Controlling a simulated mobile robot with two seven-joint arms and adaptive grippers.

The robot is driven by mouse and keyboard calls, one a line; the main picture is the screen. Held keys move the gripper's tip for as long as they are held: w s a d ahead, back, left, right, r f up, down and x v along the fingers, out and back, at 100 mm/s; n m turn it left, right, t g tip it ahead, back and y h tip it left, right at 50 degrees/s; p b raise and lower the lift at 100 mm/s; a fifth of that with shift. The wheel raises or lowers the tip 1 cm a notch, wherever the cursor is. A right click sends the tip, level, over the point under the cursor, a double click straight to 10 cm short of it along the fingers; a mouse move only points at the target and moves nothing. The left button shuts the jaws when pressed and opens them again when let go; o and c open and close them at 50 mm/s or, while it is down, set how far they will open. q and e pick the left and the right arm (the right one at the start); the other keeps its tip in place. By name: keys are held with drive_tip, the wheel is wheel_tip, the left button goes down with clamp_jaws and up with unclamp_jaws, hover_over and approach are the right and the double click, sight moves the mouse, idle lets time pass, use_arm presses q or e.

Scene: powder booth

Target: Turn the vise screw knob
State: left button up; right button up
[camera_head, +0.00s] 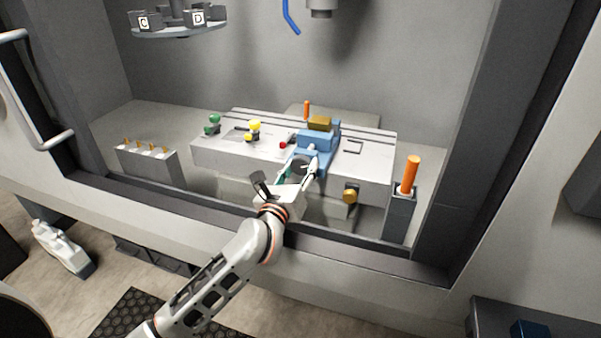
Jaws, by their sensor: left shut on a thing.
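The blue vise (318,140) sits on the grey slotted table inside the booth, with a brass-coloured block (320,122) at its top. My left gripper (304,168) reaches in from the front over the table's near edge. Its fingers are at the near end of the vise, shut on a dark round part there, which appears to be the vise screw knob (301,165). The fingers and the gripper body hide part of the knob. My right gripper is not in view.
The slotted table (220,155) carries green, yellow and red knobs. An orange-handled tool (411,172) stands in a grey holder at the right. A grey rack (148,165) stands at the left. A tool carousel (180,30) and spindle (320,8) hang above.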

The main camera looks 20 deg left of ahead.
use_arm(q)
drive_tip(key=n+b, duration=0.2)
drive_tip(key=n, duration=0.1)
drive_tip(key=n+b, duration=0.2)
drive_tip(key=n, duration=0.1)
drive_tip(key=n+b, duration=0.3)
drive_tip(key=shift+d+f, duration=0.2)
drive_tip(key=shift+f, duration=0.05)
drive_tip(key=shift+r+n+b, duration=0.1)
drive_tip(key=shift+n+b, duration=0.7)
drive_tip(key=shift+n, duration=0.3)
drive_tip(key=shift+r+n+b, duration=0.1)
drive_tip(key=shift+n+b, duration=0.25)
drive_tip(key=shift+n, duration=0.05)
drive_tip(key=shift+r, duration=0.1)
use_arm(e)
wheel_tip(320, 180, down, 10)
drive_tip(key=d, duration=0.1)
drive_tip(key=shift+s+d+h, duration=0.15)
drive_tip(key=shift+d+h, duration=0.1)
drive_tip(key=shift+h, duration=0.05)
use_arm(q)
drive_tip(key=shift+n, duration=0.3)
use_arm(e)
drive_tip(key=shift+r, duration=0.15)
use_arm(q)
drive_tip(key=shift+r, duration=0.1)
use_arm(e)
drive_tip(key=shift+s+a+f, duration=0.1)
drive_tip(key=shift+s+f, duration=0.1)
